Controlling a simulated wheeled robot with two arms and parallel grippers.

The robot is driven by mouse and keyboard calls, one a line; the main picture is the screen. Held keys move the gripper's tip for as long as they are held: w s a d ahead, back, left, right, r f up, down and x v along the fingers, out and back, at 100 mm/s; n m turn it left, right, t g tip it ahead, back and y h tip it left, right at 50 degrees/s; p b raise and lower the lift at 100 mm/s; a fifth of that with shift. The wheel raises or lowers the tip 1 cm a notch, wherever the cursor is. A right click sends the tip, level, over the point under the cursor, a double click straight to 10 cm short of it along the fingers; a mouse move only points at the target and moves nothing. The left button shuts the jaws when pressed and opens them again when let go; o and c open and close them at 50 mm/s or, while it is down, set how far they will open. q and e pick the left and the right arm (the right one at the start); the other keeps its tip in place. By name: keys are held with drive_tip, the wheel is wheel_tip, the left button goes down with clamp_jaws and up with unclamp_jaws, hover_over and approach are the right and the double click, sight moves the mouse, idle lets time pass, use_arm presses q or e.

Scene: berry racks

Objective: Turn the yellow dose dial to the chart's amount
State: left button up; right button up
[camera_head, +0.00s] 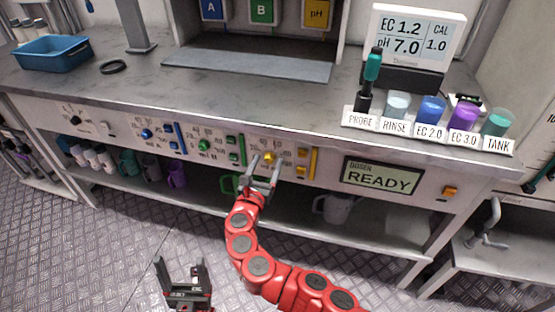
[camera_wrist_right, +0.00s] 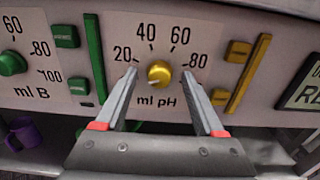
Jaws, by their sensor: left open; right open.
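The yellow dose dial, marked ml pH, is on the front panel in the head view (camera_head: 269,157). It also shows in the right wrist view (camera_wrist_right: 159,73), with 20, 40, 60 and 80 printed around it. A pale mark on it seems to point to the lower left, below the 20. My right gripper (camera_head: 264,170) is open in front of the panel. Its fingers (camera_wrist_right: 160,75) stand either side of the dial with gaps, not closed on it. My left gripper (camera_head: 182,275) is open and empty, low over the floor. I cannot identify a dose chart.
A green dial (camera_head: 204,145) and a blue dial (camera_head: 146,134) are to the left. Yellow buttons (camera_wrist_right: 238,51) and a yellow strip (camera_wrist_right: 249,72) are right of the dial. The doser screen (camera_head: 381,178) reads READY. Labelled cups (camera_head: 430,110) line the bench's right front.

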drive_tip(key=shift+w, duration=0.15)
drive_tip(key=shift+r, duration=0.1)
clamp_jaws()
